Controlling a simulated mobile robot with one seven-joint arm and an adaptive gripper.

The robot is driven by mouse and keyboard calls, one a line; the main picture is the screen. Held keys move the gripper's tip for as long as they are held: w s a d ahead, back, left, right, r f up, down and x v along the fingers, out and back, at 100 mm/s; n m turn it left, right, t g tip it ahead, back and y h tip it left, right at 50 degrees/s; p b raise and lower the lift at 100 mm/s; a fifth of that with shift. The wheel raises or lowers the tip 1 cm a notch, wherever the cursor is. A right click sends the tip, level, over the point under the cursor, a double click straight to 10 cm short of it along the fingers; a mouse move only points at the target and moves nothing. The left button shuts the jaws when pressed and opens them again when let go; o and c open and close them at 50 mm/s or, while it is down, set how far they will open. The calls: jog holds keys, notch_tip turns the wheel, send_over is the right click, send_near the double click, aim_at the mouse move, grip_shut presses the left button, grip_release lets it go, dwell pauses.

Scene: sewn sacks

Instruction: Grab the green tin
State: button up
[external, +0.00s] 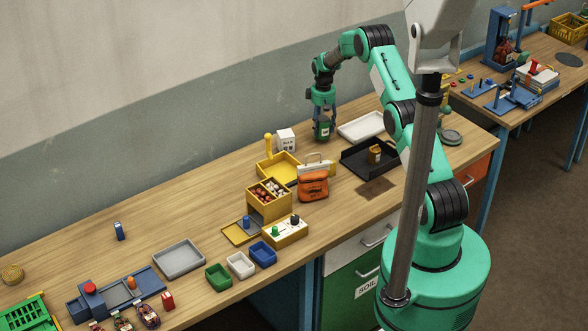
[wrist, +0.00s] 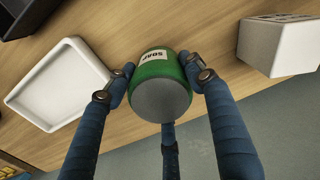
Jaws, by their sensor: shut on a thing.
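The green tin (wrist: 158,68) has a pale label and a grey end, and sits between the blue fingers of my gripper (wrist: 160,80) in the wrist view. Fingers touch it on both sides, and a third finger shows below it. In the external view my gripper (external: 323,112) points down near the back of the wooden table, around the green tin (external: 323,130). The tin is at or just above the table top; I cannot tell which.
A white tray (external: 361,126) lies right of the tin, with a black tray (external: 360,165) in front. A white box (external: 286,140) stands to the left. A yellow tray (external: 270,172) and orange bag (external: 313,187) are nearer the front. The table's left middle has free room.

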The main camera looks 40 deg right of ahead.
notch_tip(320, 180, up, 7)
jog(key=shift+r, duration=0.2)
dwell(0.9)
